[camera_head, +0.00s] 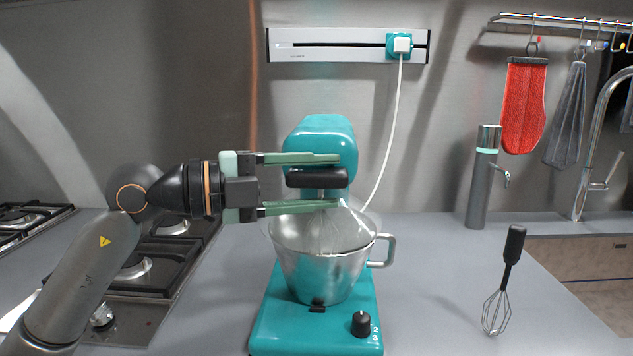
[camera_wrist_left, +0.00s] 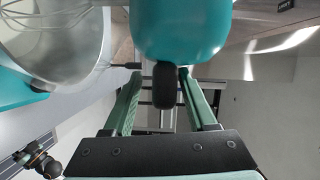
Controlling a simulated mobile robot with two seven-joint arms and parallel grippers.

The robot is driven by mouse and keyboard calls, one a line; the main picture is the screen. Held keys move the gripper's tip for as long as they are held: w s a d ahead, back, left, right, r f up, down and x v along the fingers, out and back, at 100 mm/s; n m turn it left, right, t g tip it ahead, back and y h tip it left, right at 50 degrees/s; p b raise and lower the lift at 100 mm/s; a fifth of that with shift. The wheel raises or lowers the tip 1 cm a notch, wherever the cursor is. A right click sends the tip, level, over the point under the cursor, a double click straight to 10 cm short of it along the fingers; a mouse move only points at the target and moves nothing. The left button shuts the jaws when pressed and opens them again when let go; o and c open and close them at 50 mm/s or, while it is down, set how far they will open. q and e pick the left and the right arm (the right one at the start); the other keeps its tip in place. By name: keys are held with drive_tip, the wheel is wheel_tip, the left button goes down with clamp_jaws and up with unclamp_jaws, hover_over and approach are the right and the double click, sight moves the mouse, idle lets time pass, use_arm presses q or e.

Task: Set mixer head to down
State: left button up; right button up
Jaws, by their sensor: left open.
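The teal stand mixer faces me on the counter, with its rounded mixer head (camera_head: 318,135) above a steel bowl (camera_head: 325,268) on the teal base (camera_head: 270,332). A wire whisk hangs under the head at the bowl's opening; the head's exact tilt is hard to judge from the front. A black handle (camera_head: 317,178) sits at the head's front. My left gripper (camera_head: 334,182) comes in from the left, open, one finger above the handle and one below. In the left wrist view the handle (camera_wrist_left: 165,86) lies between the two fingers, with the teal head (camera_wrist_left: 180,30) beside it. My right gripper is out of view.
A loose whisk (camera_head: 503,280) is on the counter at right. A grey dispenser (camera_head: 484,178) and a tap (camera_head: 598,150) stand at the back right. A gas hob (camera_head: 150,268) lies behind my left arm. The mixer's white cord (camera_head: 393,130) runs up to a wall socket.

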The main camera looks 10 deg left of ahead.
use_arm(q)
drive_tip(key=shift+a, duration=0.1)
drive_tip(key=b+v, duration=0.1)
drive_tip(key=v, duration=1.1)
drive_tip(key=shift+s, duration=0.15)
drive_tip(key=shift+a, duration=0.1)
